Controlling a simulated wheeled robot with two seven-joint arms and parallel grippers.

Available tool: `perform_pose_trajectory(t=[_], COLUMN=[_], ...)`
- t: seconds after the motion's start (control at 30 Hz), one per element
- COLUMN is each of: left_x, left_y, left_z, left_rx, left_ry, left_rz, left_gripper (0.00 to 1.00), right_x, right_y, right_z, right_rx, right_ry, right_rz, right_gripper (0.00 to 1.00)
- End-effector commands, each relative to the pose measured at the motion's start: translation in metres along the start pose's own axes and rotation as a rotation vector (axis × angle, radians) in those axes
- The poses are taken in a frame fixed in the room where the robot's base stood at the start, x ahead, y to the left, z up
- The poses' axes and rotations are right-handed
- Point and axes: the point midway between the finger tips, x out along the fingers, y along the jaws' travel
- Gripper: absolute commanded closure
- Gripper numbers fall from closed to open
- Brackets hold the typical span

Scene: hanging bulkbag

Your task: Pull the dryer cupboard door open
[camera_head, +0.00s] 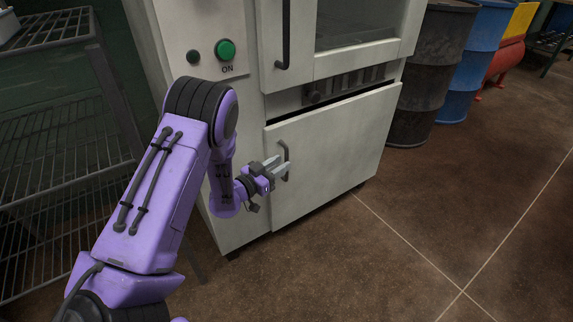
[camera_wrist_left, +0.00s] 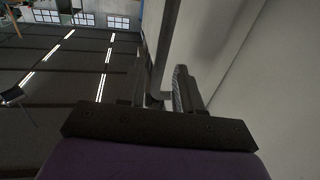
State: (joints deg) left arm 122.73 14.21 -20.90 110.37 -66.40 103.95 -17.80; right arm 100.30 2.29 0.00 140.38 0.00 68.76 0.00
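The dryer cupboard (camera_head: 235,110) is a pale metal cabinet. Its lower door (camera_head: 335,150) looks closed or nearly so. A dark vertical handle (camera_head: 285,152) is at that door's left side. My left gripper (camera_head: 281,167) is at this handle, in front of the door. In the left wrist view the handle (camera_wrist_left: 168,45) runs down between the two spread fingers of my left gripper (camera_wrist_left: 157,88), with gaps beside it. The pale door face (camera_wrist_left: 225,45) rises on the right. Contact with the handle cannot be made out. My right gripper is not in view.
Above are an upper windowed door (camera_head: 340,60) with its own handle (camera_head: 285,35), and a green ON button (camera_head: 225,49). A wire rack (camera_head: 60,130) stands at left. A dark drum (camera_head: 425,75) and blue drum (camera_head: 475,60) stand at right. The front-right floor (camera_head: 400,250) is clear.

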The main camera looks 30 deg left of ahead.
Motion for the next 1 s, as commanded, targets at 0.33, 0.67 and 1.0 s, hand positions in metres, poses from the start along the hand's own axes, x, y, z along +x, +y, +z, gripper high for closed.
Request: perform_pose_trajectory(t=[0.33, 0.67, 1.0], left_x=[0.035, 0.034, 0.024], left_y=[0.000, 0.000, 0.009], left_z=[0.001, 0.001, 0.000], left_rx=[-0.002, -0.003, -0.006], left_ry=[-0.002, -0.002, -0.003], left_rz=[-0.001, -0.001, -0.045], left_gripper=[0.66, 1.00, 1.00], right_x=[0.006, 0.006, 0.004], right_y=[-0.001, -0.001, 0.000], right_z=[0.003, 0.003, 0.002], right_rx=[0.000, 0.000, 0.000], right_ry=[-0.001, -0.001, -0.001], right_rz=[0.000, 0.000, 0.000], right_gripper=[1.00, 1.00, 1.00])
